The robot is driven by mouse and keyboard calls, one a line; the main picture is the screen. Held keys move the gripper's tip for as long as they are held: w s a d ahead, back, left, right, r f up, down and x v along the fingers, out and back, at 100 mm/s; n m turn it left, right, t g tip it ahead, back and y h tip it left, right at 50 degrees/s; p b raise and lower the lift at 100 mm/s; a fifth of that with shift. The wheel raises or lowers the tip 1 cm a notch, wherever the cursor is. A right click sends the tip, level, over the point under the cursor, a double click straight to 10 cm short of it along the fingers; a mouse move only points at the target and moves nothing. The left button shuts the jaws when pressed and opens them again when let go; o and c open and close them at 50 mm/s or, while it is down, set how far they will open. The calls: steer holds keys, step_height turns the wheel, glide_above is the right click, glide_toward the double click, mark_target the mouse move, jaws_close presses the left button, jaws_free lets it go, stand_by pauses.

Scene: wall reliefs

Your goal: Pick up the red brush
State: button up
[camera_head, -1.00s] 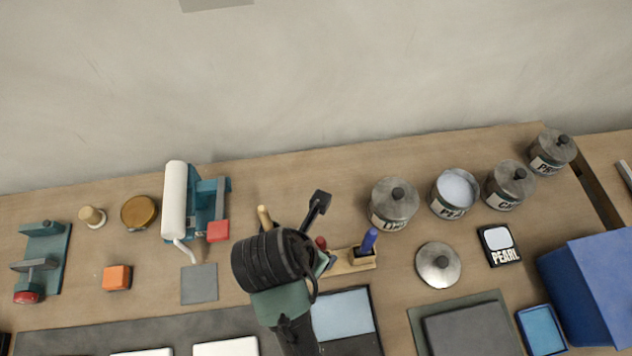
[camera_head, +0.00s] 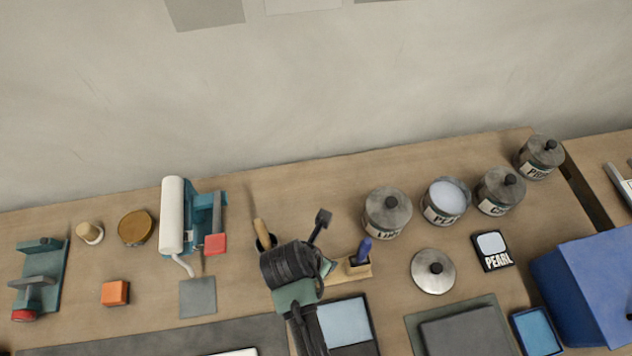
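A wooden brush holder (camera_head: 361,271) stands on the bench, right of my gripper, with a blue brush (camera_head: 363,251) upright in it. My arm's dark end covers the holder's left part. I see no red brush now; it may be hidden behind my arm. My gripper (camera_head: 321,222) is over the bench just left of the blue brush and is seen from behind. Only a dark part sticks out past the wrist, so its opening and anything between the fingers cannot be made out.
A tan-handled tool in a dark cup (camera_head: 266,243) stands close left of my wrist. Lidded tins (camera_head: 387,212), an open tin (camera_head: 445,201) and a loose lid (camera_head: 433,271) are to the right. A white roller (camera_head: 172,215) and an orange block (camera_head: 115,293) are left.

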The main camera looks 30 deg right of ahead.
jaws_close()
stand_by(0.4)
